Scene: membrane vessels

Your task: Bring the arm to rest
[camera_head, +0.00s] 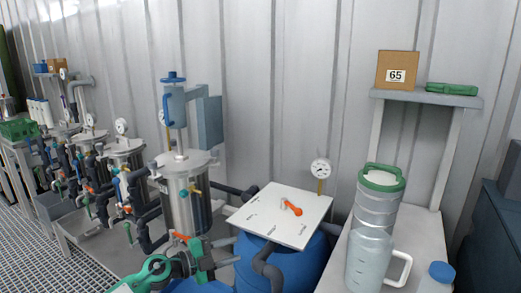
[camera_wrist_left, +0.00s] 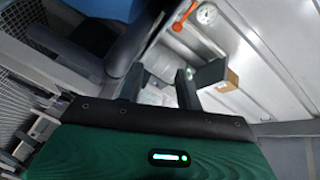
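My left arm shows as a green and dark link at the bottom of the head view. My left gripper (camera_head: 232,252) is beside the blue drum, left of and below the white board. In the left wrist view its two dark fingers (camera_wrist_left: 158,86) stand apart with nothing held between them. The fingers point toward the white surfaces and the wall. My right gripper is in neither view.
A white board (camera_head: 265,222) with an orange-handled part (camera_head: 291,208) lies on a blue drum (camera_head: 300,268). Steel vessels (camera_head: 184,195) with pipes stand left. A clear jug (camera_head: 370,258) and green-lidded container (camera_head: 378,200) stand right. A box (camera_head: 396,70) sits on a shelf.

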